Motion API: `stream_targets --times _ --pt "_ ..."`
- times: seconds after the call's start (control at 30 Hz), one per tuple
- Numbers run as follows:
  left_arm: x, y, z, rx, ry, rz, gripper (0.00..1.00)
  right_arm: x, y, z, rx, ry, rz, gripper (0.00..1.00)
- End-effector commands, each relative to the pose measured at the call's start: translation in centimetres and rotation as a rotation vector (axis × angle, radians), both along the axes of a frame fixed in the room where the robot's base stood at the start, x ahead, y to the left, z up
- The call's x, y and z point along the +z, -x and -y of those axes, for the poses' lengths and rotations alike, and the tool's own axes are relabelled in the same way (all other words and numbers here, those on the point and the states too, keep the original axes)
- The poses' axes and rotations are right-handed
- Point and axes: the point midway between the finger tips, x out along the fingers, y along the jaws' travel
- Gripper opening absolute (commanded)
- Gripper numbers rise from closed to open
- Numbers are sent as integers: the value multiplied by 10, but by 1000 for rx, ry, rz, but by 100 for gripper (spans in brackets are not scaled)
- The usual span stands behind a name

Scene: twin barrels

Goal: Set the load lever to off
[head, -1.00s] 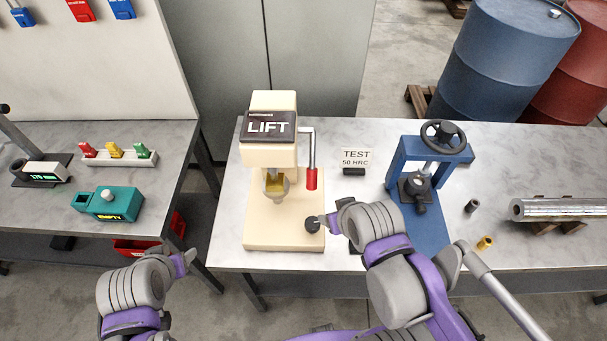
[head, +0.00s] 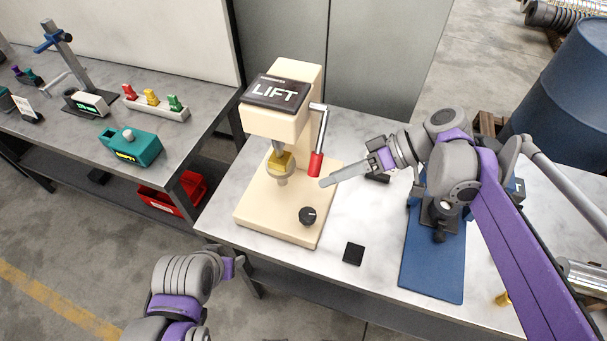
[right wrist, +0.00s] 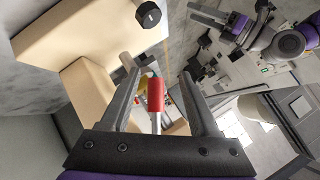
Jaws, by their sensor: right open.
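The load lever is a grey crank with a red grip (head: 316,164) on the right side of the cream LIFT tester (head: 288,215). It hangs down, slightly tilted in the head view. My right gripper (head: 342,177) points left at the grip, its fingertips just beside and below it. In the right wrist view the red grip (right wrist: 156,95) appears between the two open fingers of the right gripper (right wrist: 160,76). I cannot tell whether they touch it. My left gripper (head: 234,262) is low, in front of the table, away from the tester; its jaws are unclear.
A black knob (head: 308,216) sits on the tester's base, near the right fingers. A blue press (head: 432,265) stands to the right, partly behind my arm. A black square pad (head: 353,254) lies on the marble table. A teal device (head: 130,147) is on the left bench.

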Motion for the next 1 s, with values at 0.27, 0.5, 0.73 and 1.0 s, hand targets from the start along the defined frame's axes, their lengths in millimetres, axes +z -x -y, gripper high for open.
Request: stream_targets --times 0.27,0.5,0.73,1.0 --pt "-21 5 0 0 0 -10 62 20 -34 0 181 -271 168 62" --pt "-20 5 0 0 0 -9 62 17 -33 -22 201 -297 187 62" --pt "-19 4 0 0 0 -9 62 5 -29 -55 200 -295 186 62" --pt "-19 4 0 0 0 -9 62 -1 -28 -70 195 -294 186 62"
